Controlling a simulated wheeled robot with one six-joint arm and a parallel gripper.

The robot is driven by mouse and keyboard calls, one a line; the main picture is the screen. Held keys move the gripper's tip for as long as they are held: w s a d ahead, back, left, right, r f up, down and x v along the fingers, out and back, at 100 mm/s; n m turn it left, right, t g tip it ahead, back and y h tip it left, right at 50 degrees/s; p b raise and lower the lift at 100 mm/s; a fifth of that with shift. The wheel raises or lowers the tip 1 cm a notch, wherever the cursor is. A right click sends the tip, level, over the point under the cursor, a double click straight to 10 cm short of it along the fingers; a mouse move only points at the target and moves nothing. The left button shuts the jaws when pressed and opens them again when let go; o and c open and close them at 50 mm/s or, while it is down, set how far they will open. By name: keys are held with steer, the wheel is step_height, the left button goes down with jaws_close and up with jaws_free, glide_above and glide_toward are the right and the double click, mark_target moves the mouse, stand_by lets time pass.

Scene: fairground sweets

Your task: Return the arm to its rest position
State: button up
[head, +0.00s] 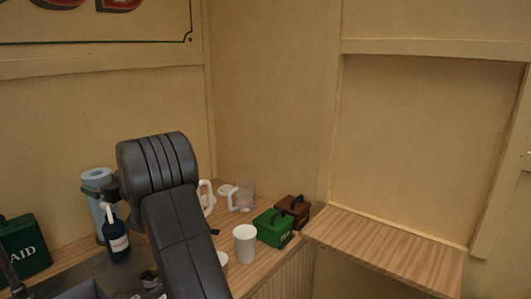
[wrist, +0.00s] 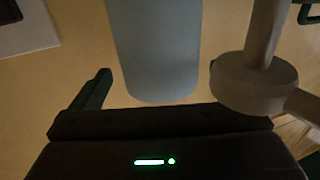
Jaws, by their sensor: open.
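My gripper (head: 111,186) shows only in part in the head view, as a dark piece left of my raised arm, near the blue paper roll (head: 97,181). My arm hides the rest of it. In the wrist view my gripper (wrist: 158,72) is open, with a dark finger at the left. A pale blue-grey cylinder (wrist: 152,45) shows beyond the gripper body; I cannot tell whether it lies between the fingers.
A dark blue pump bottle (head: 116,240) and a green first-aid box (head: 24,245) stand at the left. A white cup (head: 245,243), a green box (head: 272,228) and a brown box (head: 293,209) stand right of my arm. The wooden shelf (head: 385,248) is bare.

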steer(key=x, duration=0.3)
steer(key=shift+a+p, duration=0.25)
steer(key=shift+p, duration=0.1)
steer(key=shift+w+a+r+p, duration=0.1)
steer(key=shift+w+r+p, duration=0.05)
steer(key=shift+r+p, duration=0.6)
step_height(320, 180, up, 21)
steer(key=p, duration=1)
steer(key=shift+f+p, duration=0.25)
steer(key=shift+p, duration=0.1)
